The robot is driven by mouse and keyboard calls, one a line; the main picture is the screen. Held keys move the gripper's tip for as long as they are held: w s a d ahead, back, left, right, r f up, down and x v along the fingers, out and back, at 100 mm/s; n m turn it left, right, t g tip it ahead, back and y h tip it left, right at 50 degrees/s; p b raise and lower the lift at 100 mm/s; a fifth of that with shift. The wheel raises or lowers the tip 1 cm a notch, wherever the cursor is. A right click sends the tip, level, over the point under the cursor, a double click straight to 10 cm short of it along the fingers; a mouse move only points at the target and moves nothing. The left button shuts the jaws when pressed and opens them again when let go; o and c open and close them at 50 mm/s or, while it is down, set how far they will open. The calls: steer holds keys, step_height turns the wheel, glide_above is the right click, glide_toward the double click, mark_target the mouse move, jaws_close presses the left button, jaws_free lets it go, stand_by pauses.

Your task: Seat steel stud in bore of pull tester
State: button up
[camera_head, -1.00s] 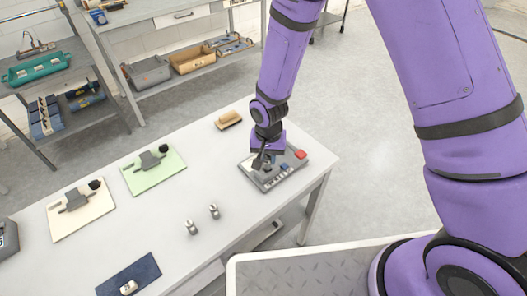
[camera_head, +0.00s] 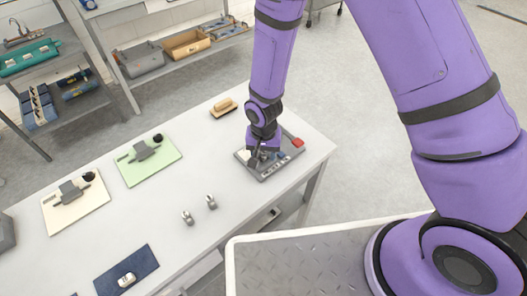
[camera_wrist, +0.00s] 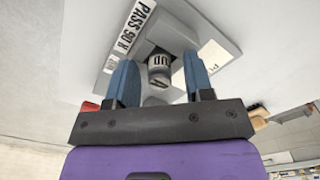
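The pull tester (camera_head: 268,172) is a grey slab with a red part at its right end, at the right end of the table. In the wrist view its grey face (camera_wrist: 183,22) carries a "PASS 90 N" label. A short grey steel stud (camera_wrist: 158,64) with a white marked label stands between my blue fingers, its far end at a dark round opening in the tester. How deep it sits cannot be told. My gripper (camera_wrist: 160,75) has its fingers apart, with a narrow gap on each side of the stud. In the head view my gripper (camera_head: 254,158) is over the tester's left part.
Two small metal cylinders (camera_head: 187,217) stand mid-table. A green plate (camera_head: 165,172) and a cream plate (camera_head: 90,208) with grey fixtures lie left. A blue mat (camera_head: 145,262) holds a pale object. A wooden-backed brush-like block (camera_head: 224,107) lies behind the tester. Shelves stand behind.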

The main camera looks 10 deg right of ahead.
step_height(320, 180, up, 12)
steer(key=shift+r, duration=0.15)
stand_by(0.7)
steer(key=s+d+r+t, duration=0.1)
steer(key=d+r, duration=0.6)
steer(key=r, duration=0.4)
steer(key=s+d+r+t, duration=0.2)
steer(key=d+r, duration=0.5)
steer(key=r, duration=0.3)
steer(key=s+d+r+n+t, duration=0.1)
steer(key=s+d+r, duration=0.4)
steer(key=s, duration=0.2)
steer(key=s+d+r+n+t, duration=0.1)
steer(key=s+d+r, duration=0.4)
steer(key=s, duration=0.3)
steer(key=shift+s+d+r, duration=0.3)
steer(key=shift+r, duration=0.4)
steer(key=shift+c, duration=0.5)
